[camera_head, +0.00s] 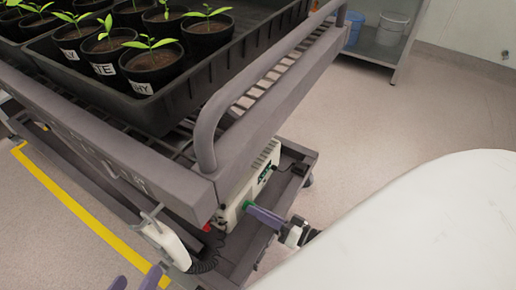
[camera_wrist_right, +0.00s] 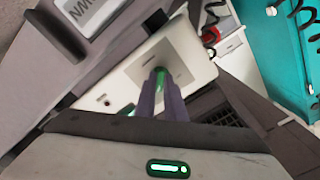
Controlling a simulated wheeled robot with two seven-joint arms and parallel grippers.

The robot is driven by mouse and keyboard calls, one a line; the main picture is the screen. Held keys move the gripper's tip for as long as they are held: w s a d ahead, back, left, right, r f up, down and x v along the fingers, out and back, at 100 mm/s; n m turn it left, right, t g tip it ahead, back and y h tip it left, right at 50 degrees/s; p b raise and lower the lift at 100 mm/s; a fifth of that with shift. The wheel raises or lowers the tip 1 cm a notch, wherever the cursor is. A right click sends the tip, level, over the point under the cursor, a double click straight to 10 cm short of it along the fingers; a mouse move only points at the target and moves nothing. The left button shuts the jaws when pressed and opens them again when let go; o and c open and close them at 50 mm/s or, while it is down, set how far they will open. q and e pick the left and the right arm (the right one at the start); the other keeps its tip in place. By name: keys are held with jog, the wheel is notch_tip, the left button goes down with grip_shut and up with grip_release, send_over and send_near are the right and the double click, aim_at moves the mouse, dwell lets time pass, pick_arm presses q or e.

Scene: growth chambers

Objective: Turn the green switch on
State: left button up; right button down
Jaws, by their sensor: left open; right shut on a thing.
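The green switch (camera_head: 247,205) is on a white box (camera_head: 232,214) on the lower part of the cart. My right gripper (camera_head: 252,209) reaches it from the right with its purple fingers. In the right wrist view my fingers (camera_wrist_right: 161,80) are shut on the green switch (camera_wrist_right: 160,74), which shows as a green glow between the fingertips on the face of the white box (camera_wrist_right: 192,48). The fingers hide most of the switch, so its position is unclear. My left gripper (camera_head: 136,279) shows only its purple fingertips at the bottom edge, apart and empty.
A grey cart (camera_head: 170,195) carries a black tray (camera_head: 160,115) of potted seedlings above the box. A white handset (camera_head: 165,240) with a coiled black cord hangs at the cart's near side. A red knob (camera_wrist_right: 210,35) is beside the box. Open floor (camera_head: 400,110) lies to the right.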

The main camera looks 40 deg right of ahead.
jog(key=shift+s, duration=0.1)
jog(key=c, duration=1.8)
grip_release()
jog(key=shift+c, duration=0.2)
pick_arm(q)
jog(key=shift+a+f+y+p, duration=0.3)
jog(key=shift+f+y+p, duration=0.1)
jog(key=shift+f+p, duration=0.2)
pick_arm(e)
jog(key=v, duration=1)
jog(key=shift+s, duration=0.1)
